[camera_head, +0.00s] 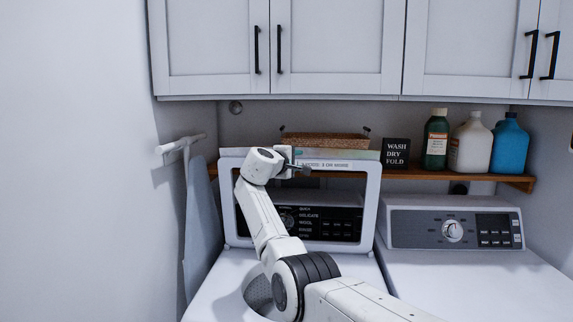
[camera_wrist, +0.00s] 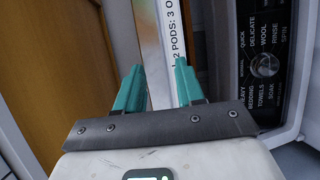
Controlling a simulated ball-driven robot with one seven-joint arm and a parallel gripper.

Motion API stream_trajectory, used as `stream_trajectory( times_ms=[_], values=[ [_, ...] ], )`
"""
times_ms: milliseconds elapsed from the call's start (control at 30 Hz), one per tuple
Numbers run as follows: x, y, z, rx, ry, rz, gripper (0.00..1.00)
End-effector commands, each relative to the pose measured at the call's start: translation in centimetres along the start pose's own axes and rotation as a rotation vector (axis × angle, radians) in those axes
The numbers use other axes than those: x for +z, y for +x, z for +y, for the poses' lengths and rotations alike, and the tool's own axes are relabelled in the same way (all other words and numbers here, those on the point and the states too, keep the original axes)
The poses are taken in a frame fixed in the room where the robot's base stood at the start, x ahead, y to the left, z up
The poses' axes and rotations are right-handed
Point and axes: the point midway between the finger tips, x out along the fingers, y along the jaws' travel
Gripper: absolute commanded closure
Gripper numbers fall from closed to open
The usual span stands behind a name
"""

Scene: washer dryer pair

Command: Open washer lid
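The washer lid (camera_head: 375,200) is a white rounded frame with a window, standing upright at the back of the left machine. The washer's dark control panel (camera_head: 325,222) shows through the window. Below it, a grey drum (camera_head: 258,290) is partly visible in the washer's top opening, behind my arm. My gripper (camera_head: 300,170) is at the lid's upper edge, left of its middle. In the wrist view, its teal fingers (camera_wrist: 160,88) are apart with nothing clearly held between them. A strip with pod-dosing text (camera_wrist: 172,45) is visible beyond them. Whether the fingers touch the lid cannot be told.
A wooden shelf (camera_head: 400,174) behind holds a woven basket (camera_head: 325,140), a dark sign (camera_head: 396,153) and bottles (camera_head: 471,145). White cabinets (camera_head: 330,45) hang above. The dryer (camera_head: 480,285) is at right, its top clear. An ironing board (camera_head: 200,225) stands at left by the wall.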

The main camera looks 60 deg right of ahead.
Motion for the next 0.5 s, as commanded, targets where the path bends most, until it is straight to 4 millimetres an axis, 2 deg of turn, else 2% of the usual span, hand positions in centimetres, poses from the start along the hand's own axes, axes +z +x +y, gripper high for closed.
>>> stream_trajectory(
  times_ms=[500],
  values=[
    [0.0, -8.3, -0.3, 0.000, 0.001, 0.004, 0.62]
  ],
)
